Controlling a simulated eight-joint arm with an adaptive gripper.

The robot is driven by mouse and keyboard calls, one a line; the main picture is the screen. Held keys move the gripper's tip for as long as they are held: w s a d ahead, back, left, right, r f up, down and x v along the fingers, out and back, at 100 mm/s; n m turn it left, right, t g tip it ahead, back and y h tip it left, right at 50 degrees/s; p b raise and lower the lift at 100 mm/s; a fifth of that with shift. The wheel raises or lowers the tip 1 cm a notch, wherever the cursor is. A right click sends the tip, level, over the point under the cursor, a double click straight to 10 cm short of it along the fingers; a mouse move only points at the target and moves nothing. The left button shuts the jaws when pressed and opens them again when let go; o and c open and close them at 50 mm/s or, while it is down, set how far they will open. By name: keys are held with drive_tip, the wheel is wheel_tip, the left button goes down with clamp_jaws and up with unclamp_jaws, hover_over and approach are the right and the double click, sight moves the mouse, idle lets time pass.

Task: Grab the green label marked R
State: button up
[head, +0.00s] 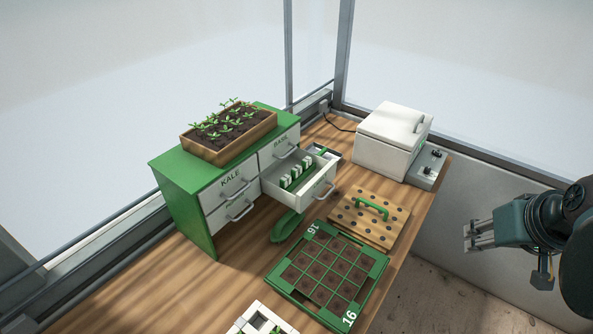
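Several small white-and-green pieces (297,173) stand in a row inside an open drawer (322,188) of the green-topped cabinet. They may be labels, but any letters on them are too small to read, so I cannot tell which is marked R. My gripper (467,237) is at the right of the head view, beyond the table's right edge and well apart from the drawer. Its fingers point left and hold nothing that I can see. I cannot tell how far apart the fingers are.
A seedling box (229,152) sits on the cabinet (172,172). A green tray (375,282) marked 16, a wooden board (345,218) with a green handle and a white lidded box (390,135) stand on the table. A green tool (286,226) lies below the drawer.

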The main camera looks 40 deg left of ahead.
drive_tip(key=w+a+r+n+g+y+p, duration=0.1)
drive_tip(key=w+a+n+p, duration=0.15)
drive_tip(key=a, duration=0.35)
drive_tip(key=w+a+r+n+p, duration=0.1)
drive_tip(key=w+a+r, duration=0.15)
drive_tip(key=a, duration=0.35)
drive_tip(key=n+g+y+p, duration=0.1)
drive_tip(key=n+g+p, duration=0.4)
drive_tip(key=n+p, duration=0.35)
approach(296, 175)
drive_tip(key=w, duration=0.1)
drive_tip(key=shift+w+r+n+b, duration=0.25)
drive_tip(key=shift+r+n+b, duration=0.05)
drive_tip(key=shift+a+f, duration=0.1)
drive_tip(key=shift+x, duration=1.2)
drive_tip(key=shift+f, duration=0.1)
